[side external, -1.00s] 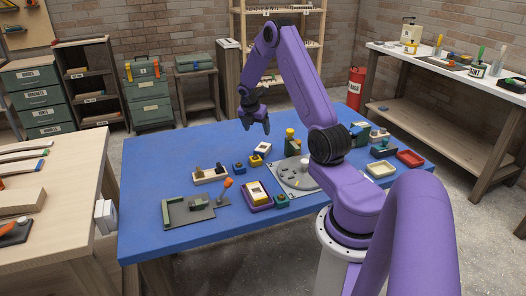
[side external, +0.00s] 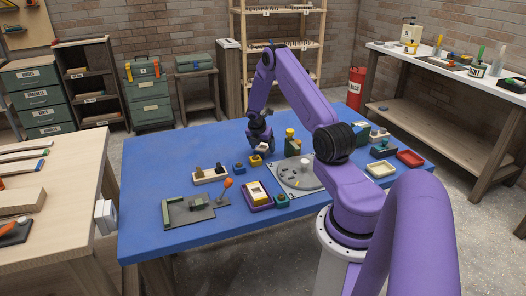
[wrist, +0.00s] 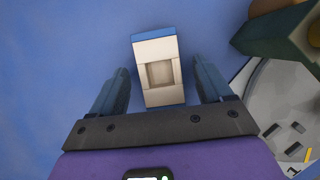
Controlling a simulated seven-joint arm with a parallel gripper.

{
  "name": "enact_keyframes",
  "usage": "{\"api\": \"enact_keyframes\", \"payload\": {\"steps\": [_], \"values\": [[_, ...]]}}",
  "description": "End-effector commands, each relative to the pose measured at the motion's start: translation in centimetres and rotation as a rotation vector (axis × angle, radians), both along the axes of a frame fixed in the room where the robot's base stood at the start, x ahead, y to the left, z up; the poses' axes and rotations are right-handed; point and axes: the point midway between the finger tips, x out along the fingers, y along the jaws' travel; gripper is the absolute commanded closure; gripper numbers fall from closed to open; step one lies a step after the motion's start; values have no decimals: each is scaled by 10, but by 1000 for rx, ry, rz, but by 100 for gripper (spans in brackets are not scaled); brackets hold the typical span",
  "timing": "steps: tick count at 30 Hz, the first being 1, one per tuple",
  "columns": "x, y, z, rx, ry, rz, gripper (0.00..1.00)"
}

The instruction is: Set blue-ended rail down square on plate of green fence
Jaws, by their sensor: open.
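The blue-ended rail (wrist: 157,52), a pale block with a recess in its top and a blue far end, lies on the blue table. In the side view it is a small pale shape (side external: 262,149), mostly hidden by my gripper (side external: 260,143). My gripper is open just above it, with one finger on each side of the rail's near part and gaps between. The grey plate (side external: 187,214) lies at the table's front left, with a green fence (side external: 167,212) along its left side. A dark block (side external: 197,204) is on the plate.
A green block with a yellow top (side external: 291,141) and a round grey plate (side external: 299,178) are to the right. An orange-topped lever (side external: 228,183) stands beside the fence plate.

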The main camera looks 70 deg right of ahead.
Motion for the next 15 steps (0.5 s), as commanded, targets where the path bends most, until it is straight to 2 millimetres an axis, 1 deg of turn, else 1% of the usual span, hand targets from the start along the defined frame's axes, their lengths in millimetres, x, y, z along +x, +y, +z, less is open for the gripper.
{"api": "enact_keyframes", "payload": {"steps": [7,8,9,11,12,13,14,15], "values": [[0,0,-1,0,0,0,21],[0,0,-1,0,0,0,31],[0,0,-1,0,0,0,44],[0,0,-1,0,0,0,64],[0,0,-1,0,0,1,77],[0,0,-1,0,0,0,82],[0,0,-1,0,0,1,82],[0,0,-1,0,0,1,86]]}}
